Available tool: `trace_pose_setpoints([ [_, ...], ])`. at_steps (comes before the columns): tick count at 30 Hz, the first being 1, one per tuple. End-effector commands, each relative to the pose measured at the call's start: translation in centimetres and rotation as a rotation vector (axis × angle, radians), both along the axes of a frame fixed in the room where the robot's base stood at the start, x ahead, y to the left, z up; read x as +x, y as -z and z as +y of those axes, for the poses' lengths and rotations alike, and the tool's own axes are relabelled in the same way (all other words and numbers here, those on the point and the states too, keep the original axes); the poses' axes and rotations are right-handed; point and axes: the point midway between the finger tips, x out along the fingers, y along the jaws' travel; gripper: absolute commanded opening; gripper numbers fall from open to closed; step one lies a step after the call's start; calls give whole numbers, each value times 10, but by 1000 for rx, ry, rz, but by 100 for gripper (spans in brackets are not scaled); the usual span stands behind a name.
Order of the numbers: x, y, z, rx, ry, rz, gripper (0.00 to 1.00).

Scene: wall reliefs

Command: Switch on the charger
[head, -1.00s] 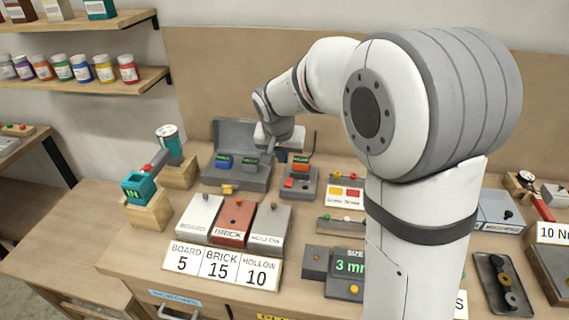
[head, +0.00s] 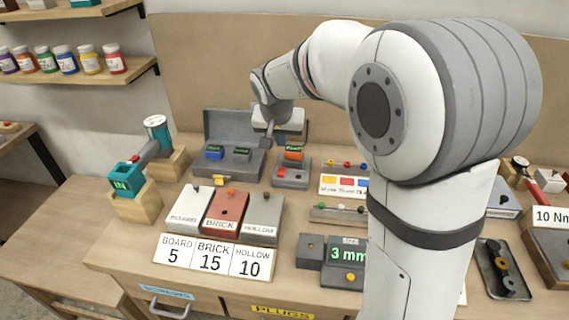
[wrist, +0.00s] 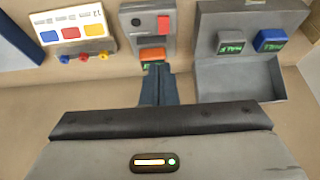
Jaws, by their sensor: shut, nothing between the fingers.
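The charger (head: 291,178) is a small grey box on the bench, right of the open grey case. It has a red switch (head: 282,172) on its front part, and an orange battery (head: 293,153) with a green display sits in its back. In the wrist view the charger (wrist: 140,38) is upside down at the top, with the red switch (wrist: 163,23) and a dark knob beside it. My gripper (head: 268,143) is shut and empty, above the bench near the case and charger. In the wrist view its fingertips (wrist: 157,68) overlap the battery's lower edge; contact cannot be told.
The open grey case (head: 233,163) holds a blue and a dark battery, left of the charger. A colour-marked card (head: 344,186) with several knobs stands to the right. BOARD, BRICK and HOLLOW blocks (head: 224,212) stand in front. My arm covers the right middle.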

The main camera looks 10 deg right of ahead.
Motion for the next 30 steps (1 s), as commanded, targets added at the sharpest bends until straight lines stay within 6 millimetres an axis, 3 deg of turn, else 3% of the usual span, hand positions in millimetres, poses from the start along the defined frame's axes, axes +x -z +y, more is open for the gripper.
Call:
trace_pose_setpoints([
  [8,9,21,-3,-1,2,4,0],
  [21,44,102,-14,0,4,4,0],
  [30,56,126,-16,0,2,0,0],
])
